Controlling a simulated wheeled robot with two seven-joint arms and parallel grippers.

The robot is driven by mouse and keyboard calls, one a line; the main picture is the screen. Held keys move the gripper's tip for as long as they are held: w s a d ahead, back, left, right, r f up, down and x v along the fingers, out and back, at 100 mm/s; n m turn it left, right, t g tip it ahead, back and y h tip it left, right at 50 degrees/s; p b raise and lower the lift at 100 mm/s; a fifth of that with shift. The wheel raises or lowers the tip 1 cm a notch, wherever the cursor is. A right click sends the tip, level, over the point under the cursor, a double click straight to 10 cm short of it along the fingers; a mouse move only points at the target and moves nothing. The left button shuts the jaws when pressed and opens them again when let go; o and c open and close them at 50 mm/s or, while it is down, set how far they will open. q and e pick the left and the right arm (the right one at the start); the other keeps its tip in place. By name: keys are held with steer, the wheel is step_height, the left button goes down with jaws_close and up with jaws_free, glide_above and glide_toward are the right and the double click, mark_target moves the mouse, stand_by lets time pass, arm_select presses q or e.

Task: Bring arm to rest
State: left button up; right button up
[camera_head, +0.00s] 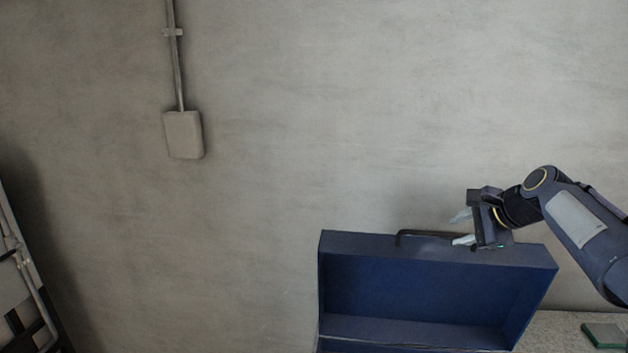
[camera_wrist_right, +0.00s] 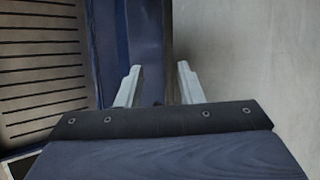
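My right gripper (camera_head: 462,228) comes in from the right and sits at the top edge of an open blue case or lid (camera_head: 415,280). Its two pale fingers are spread apart, with nothing seen between them in the head view. In the right wrist view the gripper (camera_wrist_right: 158,82) also shows its fingers apart, with the blue case edge (camera_wrist_right: 146,40) beyond them. A dark handle (camera_head: 402,237) on the case's top edge is close to the fingers; I cannot tell whether they touch. My left gripper is not in view.
A grey concrete wall (camera_head: 300,120) stands behind, with a box (camera_head: 183,135) and conduit. A green object (camera_head: 604,335) lies on a pale surface at the lower right. A slotted panel (camera_wrist_right: 40,65) shows in the wrist view. Dark equipment (camera_head: 25,290) stands at the left.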

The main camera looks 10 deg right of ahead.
steer(key=s+a+f+n+g+b, duration=0.1)
steer(key=s+a+f+n, duration=0.4)
steer(key=s, duration=0.6)
steer(key=s+a+f+n+g, duration=0.1)
steer(key=s+a+f+n, duration=0.5)
steer(key=s, duration=0.5)
steer(key=s+a+f+n+g+y+b, duration=0.1)
steer(key=s+a+f+n, duration=0.5)
steer(key=s, duration=0.5)
steer(key=shift+a+f+b, duration=0.35)
steer(key=shift+a+f, duration=0.15)
steer(key=shift+f, duration=0.35)
steer(key=shift+d, duration=0.1)
